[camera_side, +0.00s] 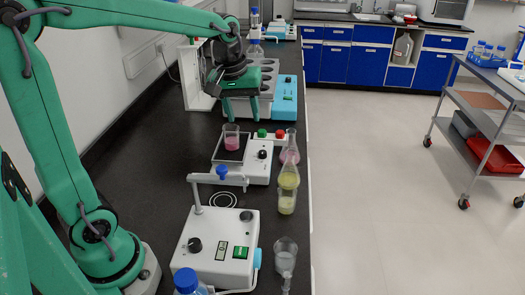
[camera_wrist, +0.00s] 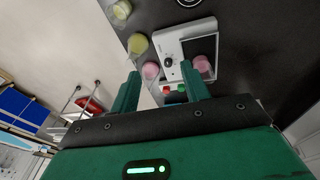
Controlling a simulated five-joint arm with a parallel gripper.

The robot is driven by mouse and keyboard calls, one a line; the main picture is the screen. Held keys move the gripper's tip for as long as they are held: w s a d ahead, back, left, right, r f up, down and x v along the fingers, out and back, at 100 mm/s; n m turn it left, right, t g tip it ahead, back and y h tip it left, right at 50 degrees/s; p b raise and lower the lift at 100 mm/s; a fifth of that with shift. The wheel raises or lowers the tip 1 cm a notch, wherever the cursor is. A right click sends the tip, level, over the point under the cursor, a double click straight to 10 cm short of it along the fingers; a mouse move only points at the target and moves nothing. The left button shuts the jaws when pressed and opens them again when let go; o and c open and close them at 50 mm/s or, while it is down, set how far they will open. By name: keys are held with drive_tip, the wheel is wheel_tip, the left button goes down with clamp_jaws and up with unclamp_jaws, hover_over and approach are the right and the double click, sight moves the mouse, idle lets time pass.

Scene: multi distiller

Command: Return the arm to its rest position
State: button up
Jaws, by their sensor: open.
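My green arm reaches from the lower left of the side view to the far part of the black bench.
Along the bench's right edge stand a yellow-liquid flask (camera_side: 289,179), a yellow-liquid beaker (camera_side: 286,204) and a clear beaker (camera_side: 285,252). A white stirrer with an upright post (camera_side: 218,250) and a blue-capped bottle (camera_side: 187,281) are nearer. A trolley (camera_side: 482,125) stands apart, right.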

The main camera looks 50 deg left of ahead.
drive_tip(key=s+d+m+t, duration=0.1)
drive_tip(key=s+m, duration=0.1)
drive_tip(key=s, duration=0.2)
drive_tip(key=s+d+m+t, duration=0.1)
drive_tip(key=s+m, duration=0.1)
drive_tip(key=s, duration=0.3)
drive_tip(key=s+d+m, duration=0.2)
drive_tip(key=s+m, duration=0.1)
drive_tip(key=s, duration=0.2)
drive_tip(key=shift+s+d+r+t, duration=0.1)
drive_tip(key=shift+s+r+t, duration=0.1)
drive_tip(key=shift+t, duration=0.2)
drive_tip(key=shift+s+d+f+m, duration=0.15)
drive_tip(key=shift+s+f+m, duration=0.25)
drive_tip(key=shift+s+m, duration=0.25)
